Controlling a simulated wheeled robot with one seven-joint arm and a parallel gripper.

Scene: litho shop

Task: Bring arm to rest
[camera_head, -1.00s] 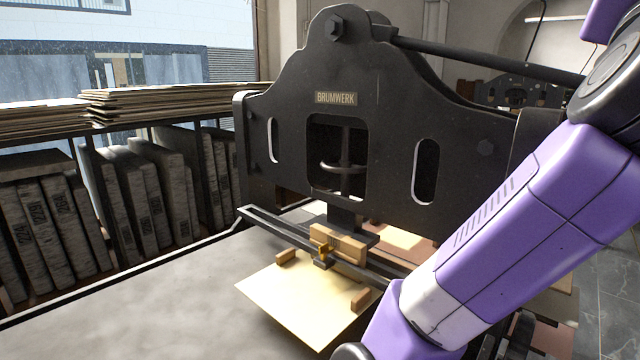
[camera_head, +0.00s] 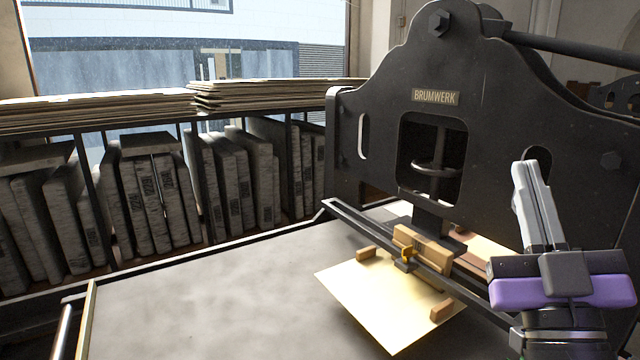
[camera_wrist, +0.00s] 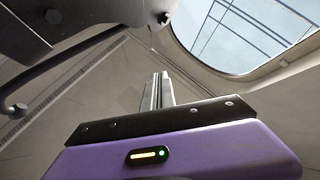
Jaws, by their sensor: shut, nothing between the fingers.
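My gripper (camera_head: 524,170) is at the right in the head view, in front of the press frame. Its grey fingers are together, point up and hold nothing. In the wrist view the closed fingers (camera_wrist: 160,78) point toward the ceiling, with nothing between them. My purple wrist shows below the fingers in both views.
The black press (camera_head: 370,185) stands behind my gripper; part of it shows at the wrist view's upper left. A cream sheet (camera_head: 370,305) lies under its wooden scraper (camera_head: 422,245). The grey press bed (camera_head: 220,300) is clear at left. Stone slabs (camera_head: 150,200) fill a rack behind.

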